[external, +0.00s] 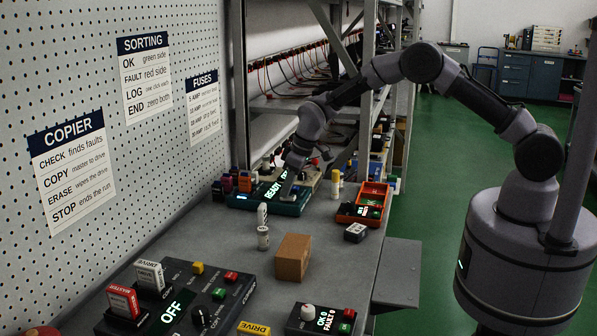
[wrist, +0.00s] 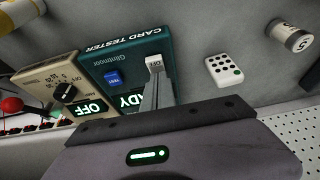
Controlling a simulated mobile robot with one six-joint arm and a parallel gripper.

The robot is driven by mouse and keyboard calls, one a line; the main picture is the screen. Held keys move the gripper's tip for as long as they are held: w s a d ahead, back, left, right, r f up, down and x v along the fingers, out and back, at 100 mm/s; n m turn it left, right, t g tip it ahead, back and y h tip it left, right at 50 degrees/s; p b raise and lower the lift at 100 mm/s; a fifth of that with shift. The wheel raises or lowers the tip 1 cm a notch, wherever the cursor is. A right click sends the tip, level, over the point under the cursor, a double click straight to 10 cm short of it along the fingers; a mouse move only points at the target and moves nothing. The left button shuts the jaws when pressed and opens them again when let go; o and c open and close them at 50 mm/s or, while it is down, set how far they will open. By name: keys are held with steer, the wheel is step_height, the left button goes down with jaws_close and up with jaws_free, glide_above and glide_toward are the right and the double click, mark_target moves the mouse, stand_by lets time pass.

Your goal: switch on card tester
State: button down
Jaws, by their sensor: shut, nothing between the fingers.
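The card tester (external: 240,201) is a teal box on the bench below the shelving, its lit display reading READY. In the wrist view the card tester (wrist: 101,56) appears upside down, with a blue TEST button (wrist: 113,78) and a white rocker switch (wrist: 155,63) marked ON. My gripper (wrist: 154,82) is shut and empty, its tips at the near edge of the switch; I cannot tell if they touch it. My gripper hides part of the lit display. In the external view my gripper (external: 287,188) is over the right part of the tester.
A beige unit (wrist: 50,82) with a black knob and OFF display stands beside the tester. A white dotted block (wrist: 223,69) and a small cylinder (wrist: 291,37) are nearby. A brown box (external: 292,258), orange tray (external: 374,188) and copier (external: 236,300) stand on the bench.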

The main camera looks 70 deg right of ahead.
steer(key=shift+s, duration=0.6)
steer(key=shift+r, duration=0.1)
steer(key=shift+r, duration=0.4)
steer(key=p+v, duration=0.4)
steer(key=v, duration=0.9)
steer(key=shift+w, duration=0.25)
steer(key=shift+r, duration=0.1)
